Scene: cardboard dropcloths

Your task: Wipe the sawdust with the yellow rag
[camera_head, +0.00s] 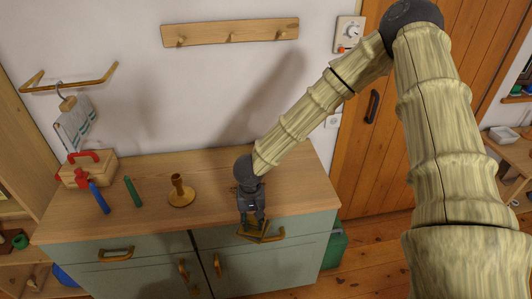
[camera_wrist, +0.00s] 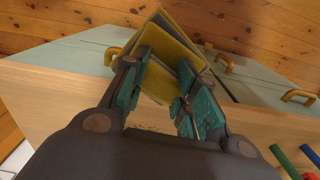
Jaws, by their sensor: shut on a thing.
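My gripper (camera_head: 252,220) is at the front edge of the wooden counter, pointing down, and is shut on the yellow rag (camera_head: 258,236). In the wrist view the rag (camera_wrist: 176,45) stands out beyond the fingertips of my gripper (camera_wrist: 165,72) as stiff-looking folded panels, at or past the counter's front edge. Small dark specks, perhaps sawdust (camera_wrist: 143,127), lie on the counter between the finger bases. My gripper hides part of that spot in the head view.
Brass handles (camera_head: 116,254) jut from the cabinet front.

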